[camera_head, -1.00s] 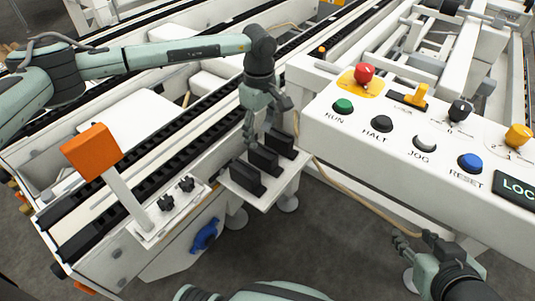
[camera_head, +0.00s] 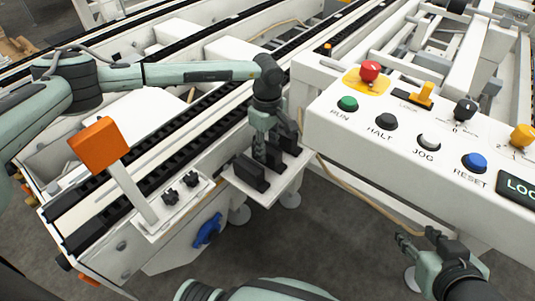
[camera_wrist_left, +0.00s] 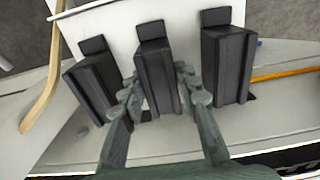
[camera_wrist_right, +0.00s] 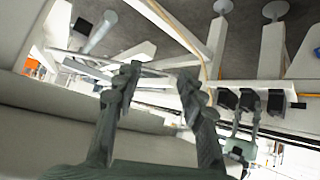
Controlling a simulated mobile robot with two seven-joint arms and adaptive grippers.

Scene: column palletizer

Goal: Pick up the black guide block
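Three black guide blocks stand in a row on a small white shelf (camera_head: 269,193): the near block (camera_head: 248,173), the middle block (camera_wrist_left: 157,70) and the far block (camera_head: 286,138). My left gripper (camera_wrist_left: 157,82) points down at the row. Its fingers straddle the middle block, one on each side, with narrow gaps visible. In the head view, the left gripper (camera_head: 265,150) partly hides the middle block. My right gripper (camera_wrist_right: 158,78) is open and empty, away from the blocks; it also shows at the lower right of the head view (camera_head: 405,243).
A white control panel (camera_head: 400,170) with coloured buttons stands right of the shelf. A conveyor (camera_head: 190,135) runs behind it. An orange box on a post (camera_head: 98,145) and two black knobs (camera_head: 181,188) are at left. Open floor (camera_head: 330,240) lies in front.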

